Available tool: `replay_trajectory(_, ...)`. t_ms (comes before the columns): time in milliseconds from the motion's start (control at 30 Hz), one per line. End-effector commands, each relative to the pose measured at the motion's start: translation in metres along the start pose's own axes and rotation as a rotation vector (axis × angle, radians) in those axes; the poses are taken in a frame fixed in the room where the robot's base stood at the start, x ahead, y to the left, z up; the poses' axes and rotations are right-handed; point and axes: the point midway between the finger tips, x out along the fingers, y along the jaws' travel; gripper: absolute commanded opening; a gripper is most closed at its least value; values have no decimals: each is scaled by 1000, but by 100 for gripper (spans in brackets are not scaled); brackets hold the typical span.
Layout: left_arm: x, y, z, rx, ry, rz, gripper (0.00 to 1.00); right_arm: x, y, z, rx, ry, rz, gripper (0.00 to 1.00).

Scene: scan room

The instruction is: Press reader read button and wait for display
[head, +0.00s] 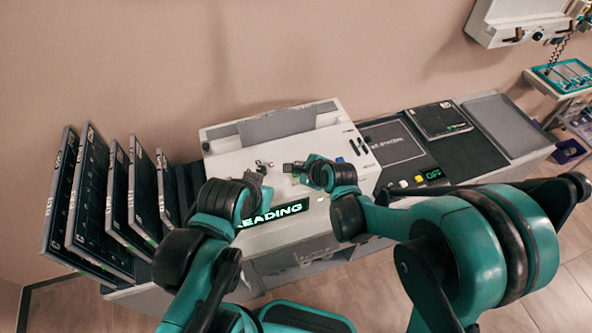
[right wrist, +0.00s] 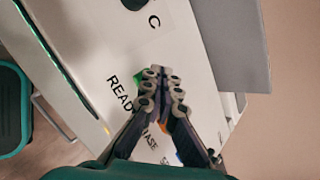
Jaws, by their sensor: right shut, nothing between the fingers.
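The white reader (head: 232,160) stands on the counter against the wall. Its front display (head: 275,213) is lit green and shows "EADING", its left end hidden behind my left arm. My right gripper (head: 292,169) is shut and empty over the reader top. In the right wrist view, the shut fingertips (right wrist: 158,78) are beside a green button (right wrist: 137,84) near the word "READ"; I cannot tell whether they touch it. The fingers partly hide another label. My left gripper (head: 262,167) is also above the reader, left of the right one; its finger opening is unclear.
Several dark upright panels (head: 88,190) stand left of the reader. To the right are a dark flat panel (head: 438,120), a small display reading "OFF" (head: 433,174) and a grey tray (head: 502,122). A wall unit (head: 505,22) hangs at upper right.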

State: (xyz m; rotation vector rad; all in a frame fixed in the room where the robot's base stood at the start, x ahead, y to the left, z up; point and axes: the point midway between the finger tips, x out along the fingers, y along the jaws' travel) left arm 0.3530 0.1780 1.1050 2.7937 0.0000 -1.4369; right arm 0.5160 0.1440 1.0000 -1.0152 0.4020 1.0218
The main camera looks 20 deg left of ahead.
Motion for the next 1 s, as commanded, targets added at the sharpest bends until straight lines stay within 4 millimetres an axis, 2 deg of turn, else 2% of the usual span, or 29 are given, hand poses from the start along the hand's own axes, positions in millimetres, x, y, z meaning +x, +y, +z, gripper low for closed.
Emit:
replay_trajectory(467, -4, 0, -3, 0, 0, 0, 0, -5, -4, 4, 0, 0, 0, 0)
replay_trajectory(1000, -33, 0, -23, 0, 0, 0, 0, -38, -28, 28, 0, 0, 0, 0)
